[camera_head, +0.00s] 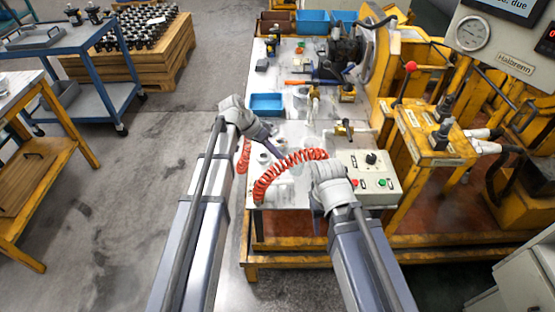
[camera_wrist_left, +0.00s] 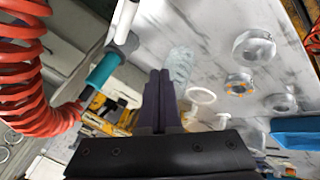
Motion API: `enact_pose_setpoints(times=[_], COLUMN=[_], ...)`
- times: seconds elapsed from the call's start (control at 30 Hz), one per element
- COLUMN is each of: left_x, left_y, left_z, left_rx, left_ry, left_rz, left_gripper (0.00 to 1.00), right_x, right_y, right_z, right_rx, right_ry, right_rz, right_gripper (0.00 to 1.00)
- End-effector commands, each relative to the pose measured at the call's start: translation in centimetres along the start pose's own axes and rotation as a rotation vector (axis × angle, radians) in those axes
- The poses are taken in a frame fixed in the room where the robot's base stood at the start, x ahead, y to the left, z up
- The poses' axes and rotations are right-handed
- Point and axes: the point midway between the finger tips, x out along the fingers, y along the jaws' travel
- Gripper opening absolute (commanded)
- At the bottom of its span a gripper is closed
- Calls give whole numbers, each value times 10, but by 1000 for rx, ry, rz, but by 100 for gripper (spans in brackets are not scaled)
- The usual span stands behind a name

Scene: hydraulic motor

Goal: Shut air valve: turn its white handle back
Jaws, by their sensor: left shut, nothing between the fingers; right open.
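A small brass fitting with a pale handle-like part (camera_head: 343,129), likely the air valve, stands on the workbench (camera_head: 300,195) near its right side. The left wrist view shows a white cylindrical part (camera_wrist_left: 122,20) beside a grey collar and a teal sleeve (camera_wrist_left: 102,69); I cannot tell whether it is the valve's handle. My left gripper (camera_head: 286,158) is shut and empty above the bench, left of the brass fitting. Its fingers (camera_wrist_left: 160,76) show together in the wrist view, apart from the white part. My right gripper (camera_head: 327,180) is open in front of the fitting; its fingers are mostly hidden.
A coiled red hose (camera_head: 274,174) arches between my arms; it also shows close in the wrist view (camera_wrist_left: 22,75). A control box (camera_head: 369,177) with buttons is at right. A blue tray (camera_head: 267,104) and small round parts (camera_wrist_left: 252,48) lie on the bench. Yellow machinery (camera_head: 440,142) stands right.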

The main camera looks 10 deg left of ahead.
Motion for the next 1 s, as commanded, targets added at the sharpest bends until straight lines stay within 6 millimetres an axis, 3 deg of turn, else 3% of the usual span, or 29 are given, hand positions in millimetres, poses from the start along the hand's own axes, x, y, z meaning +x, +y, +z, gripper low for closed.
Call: enact_pose_setpoints(times=[0.03,0.1,0.4,1.0], left_x=[-16,-28,-65,-66], left_y=[1,-2,-11,-10], left_z=[-8,-13,-27,-26], left_rx=[0,0,1,-1], left_ry=[0,0,0,-5], left_rz=[0,0,0,0], left_gripper=[0,0,0,0], right_x=[-17,-28,-60,-61], right_y=[2,3,6,6], right_z=[1,2,4,4], right_rx=[1,1,1,1], right_ry=[0,0,0,0], right_rz=[0,0,0,0], right_gripper=[50,50,50,50])
